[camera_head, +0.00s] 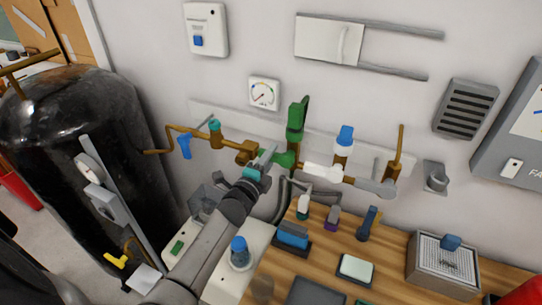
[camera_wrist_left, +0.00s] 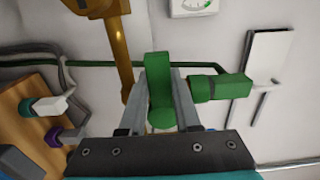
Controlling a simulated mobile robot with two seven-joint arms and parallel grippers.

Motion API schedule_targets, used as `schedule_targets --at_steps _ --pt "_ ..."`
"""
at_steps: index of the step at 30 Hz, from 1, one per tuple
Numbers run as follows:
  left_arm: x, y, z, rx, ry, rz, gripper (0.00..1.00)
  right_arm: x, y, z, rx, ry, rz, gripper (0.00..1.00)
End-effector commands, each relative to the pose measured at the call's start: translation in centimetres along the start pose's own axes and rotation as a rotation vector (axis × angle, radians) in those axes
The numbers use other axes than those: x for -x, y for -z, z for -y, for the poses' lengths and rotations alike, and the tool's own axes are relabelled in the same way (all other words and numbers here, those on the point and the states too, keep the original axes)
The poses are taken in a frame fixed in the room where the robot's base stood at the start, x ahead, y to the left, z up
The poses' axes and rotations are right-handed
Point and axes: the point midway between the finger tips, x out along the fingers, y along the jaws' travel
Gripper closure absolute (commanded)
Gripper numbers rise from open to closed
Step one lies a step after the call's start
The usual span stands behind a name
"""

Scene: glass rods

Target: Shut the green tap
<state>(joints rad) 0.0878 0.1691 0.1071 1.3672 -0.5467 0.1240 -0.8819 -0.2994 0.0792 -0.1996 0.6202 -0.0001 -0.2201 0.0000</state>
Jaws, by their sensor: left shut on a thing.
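The green tap (camera_head: 297,120) is on the pipework along the wall, in the middle of the head view. Its upper part stands upright, and a lower green part shows beside my gripper. My left gripper (camera_head: 268,158) reaches up from the lower left to that lower part and partly hides it. In the left wrist view the two grey fingers of the left gripper (camera_wrist_left: 161,98) are shut on a green piece of the tap (camera_wrist_left: 158,72) between them. Another green piece of it sticks out to the right of the fingers. My right gripper is not in view.
A brown pipe (camera_head: 168,139) with a blue-handled tap (camera_head: 184,146) lies to the left, and a blue-topped white tap (camera_head: 343,141) to the right. A gauge (camera_head: 263,93) hangs above. Below, a wooden bench (camera_head: 325,218) holds several small items. A black tank (camera_head: 62,125) stands at left.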

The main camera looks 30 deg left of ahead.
Motion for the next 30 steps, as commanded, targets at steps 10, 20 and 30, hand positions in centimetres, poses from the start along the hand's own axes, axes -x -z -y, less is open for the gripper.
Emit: schedule_targets --at_steps 10,20,30 --pt "0.0 0.0 0.0 -0.007 0.001 -0.001 0.44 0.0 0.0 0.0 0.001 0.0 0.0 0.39" --pt "0.1 0.0 0.0 -0.003 0.001 -0.001 0.39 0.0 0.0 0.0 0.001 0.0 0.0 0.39" --pt "3.9 0.0 -0.1 -0.003 0.0 -0.001 0.39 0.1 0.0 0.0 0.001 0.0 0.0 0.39"
